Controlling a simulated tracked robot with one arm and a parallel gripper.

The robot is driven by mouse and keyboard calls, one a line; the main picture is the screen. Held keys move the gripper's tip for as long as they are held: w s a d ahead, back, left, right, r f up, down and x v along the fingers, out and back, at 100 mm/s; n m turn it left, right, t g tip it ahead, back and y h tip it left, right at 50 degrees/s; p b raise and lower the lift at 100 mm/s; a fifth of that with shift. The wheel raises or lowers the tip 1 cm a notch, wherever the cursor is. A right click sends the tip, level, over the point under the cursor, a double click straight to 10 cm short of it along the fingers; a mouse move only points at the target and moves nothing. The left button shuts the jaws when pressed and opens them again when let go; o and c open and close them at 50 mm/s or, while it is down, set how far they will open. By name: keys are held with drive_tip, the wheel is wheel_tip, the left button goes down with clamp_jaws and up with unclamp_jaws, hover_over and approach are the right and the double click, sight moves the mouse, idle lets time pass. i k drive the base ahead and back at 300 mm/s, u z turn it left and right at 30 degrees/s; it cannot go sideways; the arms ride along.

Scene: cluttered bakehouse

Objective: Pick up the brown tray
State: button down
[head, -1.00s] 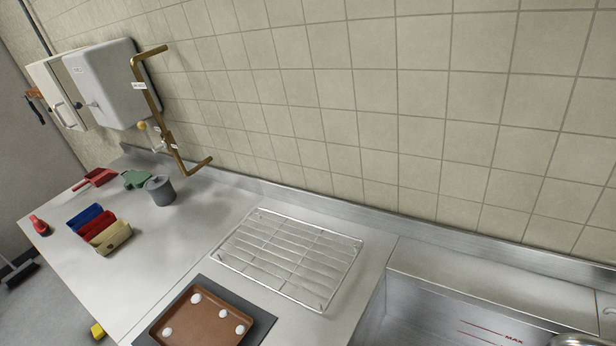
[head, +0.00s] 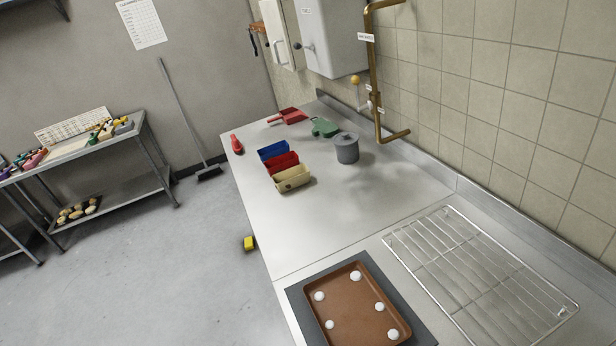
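The brown tray (head: 352,304) lies on a dark grey mat (head: 301,306) on the steel counter, at the bottom of the head view. Several small white round pieces sit in it, spread near its edges. The near end of the tray is close to the bottom edge of the picture. My gripper does not show in the head view.
A wire rack (head: 470,270) lies right of the tray. Farther along the counter (head: 330,215) stand blue, red and tan bins (head: 292,179), a grey pot (head: 347,148) and a red scoop (head: 288,116). A yellow object (head: 249,243) is by the counter's left edge. Open floor (head: 150,270) lies left.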

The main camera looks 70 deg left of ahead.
sight(349, 309)
drive_tip(key=u, duration=1.75)
drive_tip(key=k, duration=0.35)
drive_tip(key=z, duration=0.4)
